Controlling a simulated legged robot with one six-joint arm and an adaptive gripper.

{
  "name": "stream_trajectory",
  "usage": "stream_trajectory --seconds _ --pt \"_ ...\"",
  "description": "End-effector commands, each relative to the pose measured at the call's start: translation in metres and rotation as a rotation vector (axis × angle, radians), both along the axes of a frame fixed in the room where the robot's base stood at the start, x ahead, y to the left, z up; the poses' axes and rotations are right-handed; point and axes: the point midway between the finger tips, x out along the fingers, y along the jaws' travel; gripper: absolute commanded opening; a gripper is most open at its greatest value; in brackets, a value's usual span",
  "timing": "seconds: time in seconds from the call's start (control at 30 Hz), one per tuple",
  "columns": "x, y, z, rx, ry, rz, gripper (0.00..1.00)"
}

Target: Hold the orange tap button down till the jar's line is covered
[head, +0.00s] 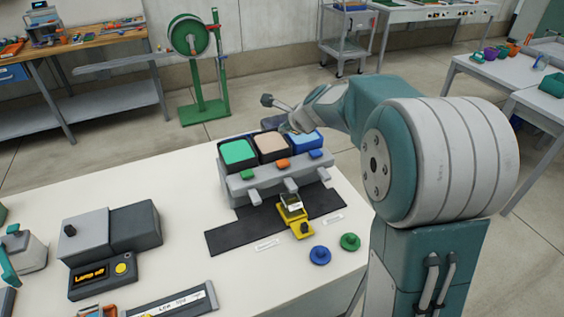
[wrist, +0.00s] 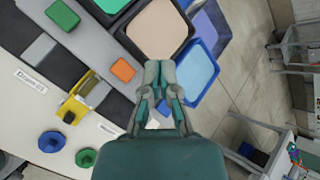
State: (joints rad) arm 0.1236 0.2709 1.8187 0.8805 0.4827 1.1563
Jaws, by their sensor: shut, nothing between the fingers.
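The orange tap button (head: 283,163) sits on the front of the grey dispenser (head: 262,186), below the peach tank (head: 270,147). It also shows in the wrist view (wrist: 123,70), left of my fingertips and clear of them. My gripper (wrist: 160,68) is shut and empty, above the tank tops near the border of the peach and light-blue tanks. The jar (head: 291,200) sits in a yellow holder (head: 296,223) on the dark mat, in front of the middle spout. Its line and fill level are too small to make out.
A green button (head: 246,174) and a blue button (head: 315,154) flank the orange one. A blue knob (head: 320,255) and a green knob (head: 350,242) stand near the table edge. A grey device (head: 112,240) stands at left. White table between is clear.

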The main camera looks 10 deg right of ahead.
Motion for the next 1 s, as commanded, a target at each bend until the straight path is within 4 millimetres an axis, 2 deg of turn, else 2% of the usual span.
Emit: stream_trajectory --seconds 0.17,0.7,1.0 --pt "0.0 0.0 -0.014 0.002 0.003 0.0 0.0" --pt "-0.001 0.0 -0.078 0.001 0.004 0.001 0.0" --pt "0.0 0.0 -0.088 -0.002 0.0 0.001 0.0"
